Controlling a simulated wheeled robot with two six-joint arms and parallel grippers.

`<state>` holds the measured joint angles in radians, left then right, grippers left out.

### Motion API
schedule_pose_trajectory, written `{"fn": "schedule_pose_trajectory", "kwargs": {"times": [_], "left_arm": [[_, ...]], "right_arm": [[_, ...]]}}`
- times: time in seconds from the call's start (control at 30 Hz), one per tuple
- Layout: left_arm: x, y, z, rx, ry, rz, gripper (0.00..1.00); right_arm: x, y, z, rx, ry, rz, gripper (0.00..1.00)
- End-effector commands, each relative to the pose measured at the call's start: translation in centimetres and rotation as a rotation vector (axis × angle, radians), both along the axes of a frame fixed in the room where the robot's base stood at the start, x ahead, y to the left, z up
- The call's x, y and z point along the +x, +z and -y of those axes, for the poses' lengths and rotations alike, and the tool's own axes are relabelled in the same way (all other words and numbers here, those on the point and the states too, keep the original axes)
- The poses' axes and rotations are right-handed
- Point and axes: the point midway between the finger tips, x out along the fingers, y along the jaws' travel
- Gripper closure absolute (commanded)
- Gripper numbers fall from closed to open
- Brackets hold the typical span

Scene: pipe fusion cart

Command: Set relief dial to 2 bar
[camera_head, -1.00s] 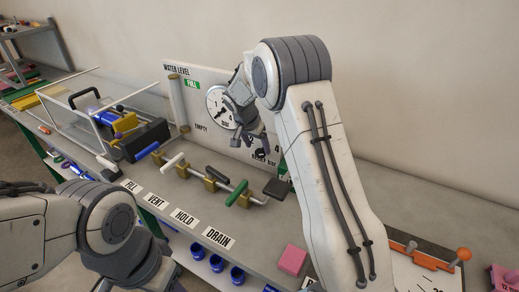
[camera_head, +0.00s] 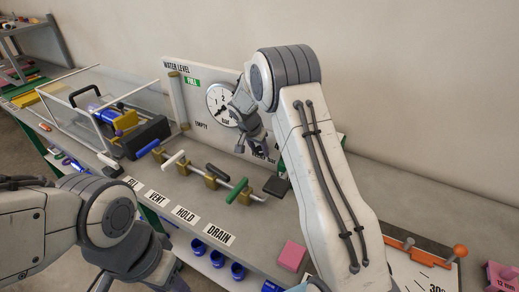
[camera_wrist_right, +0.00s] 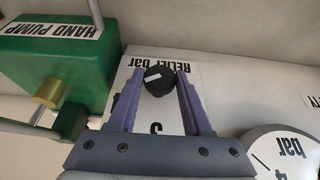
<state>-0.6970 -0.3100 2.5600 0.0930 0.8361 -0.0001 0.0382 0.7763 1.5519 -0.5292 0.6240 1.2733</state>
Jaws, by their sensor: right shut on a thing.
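The relief dial (camera_wrist_right: 158,80) is a black knob with a white mark, on a white panel printed RELIEF bar, in the right wrist view. My right gripper (camera_wrist_right: 158,74) has its two purple fingers on either side of the knob and is shut on it. The white mark lies near the knob's left side in that upside-down view; a 3 shows below it, and other numbers are partly hidden by a finger. In the head view my right gripper (camera_head: 262,145) is at the panel and covers the dial. My left arm is at lower left, its fingers cut off or unclear.
A round gauge (camera_head: 222,104) is on the panel beside my right gripper. A green hand pump (camera_wrist_right: 55,65) stands close by in the wrist view. Valve handles, including a green one (camera_head: 237,190), line the bench front. A pink block (camera_head: 291,256) lies nearer.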

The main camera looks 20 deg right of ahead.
Motion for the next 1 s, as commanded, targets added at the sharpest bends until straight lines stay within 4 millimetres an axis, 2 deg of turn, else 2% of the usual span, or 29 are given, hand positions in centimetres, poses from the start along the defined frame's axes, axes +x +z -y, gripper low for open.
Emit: {"fn": "schedule_pose_trajectory", "kwargs": {"times": [0.27, 1.0], "left_arm": [[0.0, -0.36, 0.0, 0.0, 0.0, 0.0, 0.5], [0.0, -0.17, 0.0, 0.0, 0.0, 0.0, 0.5]], "right_arm": [[0.27, -0.08, -0.25, -0.056, 0.001, -0.07, 1.0], [0.75, -0.26, -0.67, -0.347, 0.002, -0.441, 1.0]]}}
